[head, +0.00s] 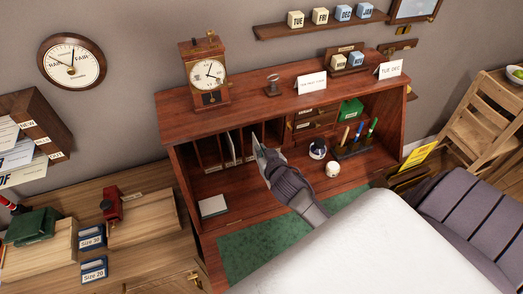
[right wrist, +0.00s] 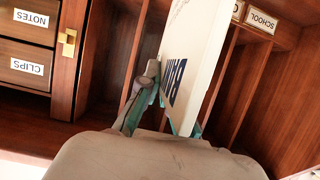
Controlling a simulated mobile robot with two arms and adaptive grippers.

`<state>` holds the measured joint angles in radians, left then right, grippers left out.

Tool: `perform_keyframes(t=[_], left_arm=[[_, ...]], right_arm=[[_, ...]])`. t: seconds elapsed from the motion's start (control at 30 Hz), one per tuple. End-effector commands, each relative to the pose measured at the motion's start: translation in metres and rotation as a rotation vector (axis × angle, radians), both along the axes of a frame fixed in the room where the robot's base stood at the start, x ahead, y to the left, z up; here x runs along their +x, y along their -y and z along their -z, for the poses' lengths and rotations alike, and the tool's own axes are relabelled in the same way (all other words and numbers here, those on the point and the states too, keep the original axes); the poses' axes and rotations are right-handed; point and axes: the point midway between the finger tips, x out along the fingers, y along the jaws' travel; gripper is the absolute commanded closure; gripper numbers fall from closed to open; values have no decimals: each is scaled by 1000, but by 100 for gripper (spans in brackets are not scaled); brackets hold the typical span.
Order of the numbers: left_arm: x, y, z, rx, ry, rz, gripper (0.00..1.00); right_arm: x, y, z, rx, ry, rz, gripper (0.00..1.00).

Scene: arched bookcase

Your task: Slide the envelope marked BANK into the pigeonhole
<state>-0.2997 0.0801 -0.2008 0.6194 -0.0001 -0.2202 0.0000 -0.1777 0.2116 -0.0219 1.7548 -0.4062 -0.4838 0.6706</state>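The envelope (right wrist: 196,50) is pale, with dark blue letters that read BAN before the gripper hides the rest. My right gripper (right wrist: 172,115) is shut on its near edge and holds it upright, edge-on to the desk. In the head view my right gripper (head: 262,152) is in front of the desk's pigeonholes (head: 210,152), at their right end. The envelope's far end points into the tall slots between the wooden dividers (right wrist: 222,85). I cannot tell how deep it reaches or which slot it faces. My left gripper is not in view.
Drawers marked NOTES (right wrist: 30,17) and CLIPS (right wrist: 27,67) are left of the slots in the wrist view. The green mat (head: 245,243) is clear.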

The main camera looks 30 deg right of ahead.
Motion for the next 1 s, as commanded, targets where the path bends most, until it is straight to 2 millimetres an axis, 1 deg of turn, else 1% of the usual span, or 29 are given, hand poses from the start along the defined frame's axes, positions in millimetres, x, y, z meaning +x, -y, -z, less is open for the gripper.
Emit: perform_keyframes(t=[1.0], left_arm=[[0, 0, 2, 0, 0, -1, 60]], right_arm=[[25, 6, 0, 0, 1, 0, 100]])
